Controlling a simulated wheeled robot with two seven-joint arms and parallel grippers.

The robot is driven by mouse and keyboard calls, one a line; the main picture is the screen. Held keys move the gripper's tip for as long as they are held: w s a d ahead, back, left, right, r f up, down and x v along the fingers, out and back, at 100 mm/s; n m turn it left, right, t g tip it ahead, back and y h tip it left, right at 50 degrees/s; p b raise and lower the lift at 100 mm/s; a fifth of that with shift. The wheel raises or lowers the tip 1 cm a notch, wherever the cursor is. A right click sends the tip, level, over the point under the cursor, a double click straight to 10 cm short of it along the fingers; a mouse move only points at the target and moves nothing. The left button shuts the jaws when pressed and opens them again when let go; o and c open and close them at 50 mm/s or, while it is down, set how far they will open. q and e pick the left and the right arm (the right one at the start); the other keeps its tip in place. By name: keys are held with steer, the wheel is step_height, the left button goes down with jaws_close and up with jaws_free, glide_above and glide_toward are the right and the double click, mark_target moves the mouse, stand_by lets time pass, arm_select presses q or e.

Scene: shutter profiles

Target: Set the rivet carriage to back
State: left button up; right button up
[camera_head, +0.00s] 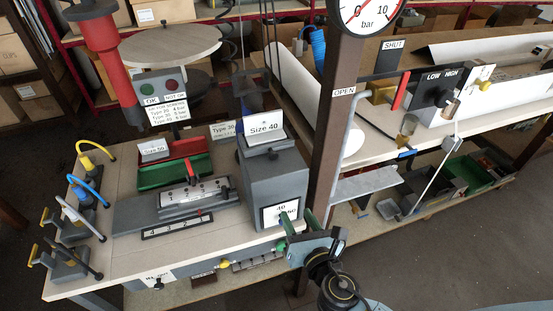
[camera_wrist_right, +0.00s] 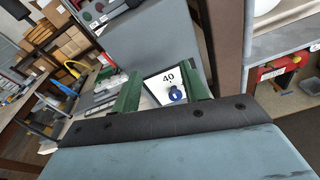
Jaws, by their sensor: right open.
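A grey slide fixture (camera_head: 195,197) with a row of marks on its top and a small red pointer lies on the bench; it looks like the rivet carriage, but no label here confirms it. A dark marked strip (camera_head: 178,227) lies in front of it. My right gripper (camera_head: 301,216) is open, with green fingers, in front of the grey Size 40 box (camera_head: 274,180). In the right wrist view its fingers (camera_wrist_right: 163,84) stand either side of the box's white 40 card (camera_wrist_right: 166,82), with a dark blue knob between them. I cannot tell whether they touch. My left gripper is not in view.
Red and green trays (camera_head: 175,172) sit behind the fixture. Several handled clamps (camera_head: 75,235) line the bench's left edge. A brown post (camera_head: 331,120) with a gauge (camera_head: 366,14) rises right of the box. A grey shelf plate (camera_head: 365,184) juts out beside it.

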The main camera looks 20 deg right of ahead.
mark_target(274, 157)
step_height(274, 157, up, 7)
steer(key=n+t, duration=0.2)
steer(key=n, duration=0.1)
steer(key=w, duration=0.4)
steer(key=w+a+p, duration=0.1)
steer(key=w, duration=0.8)
steer(key=shift+w+a+f, duration=0.15)
steer(key=shift+w+f, duration=0.05)
steer(key=shift+f, duration=0.05)
steer(key=shift+c, duration=0.4)
jaws_close()
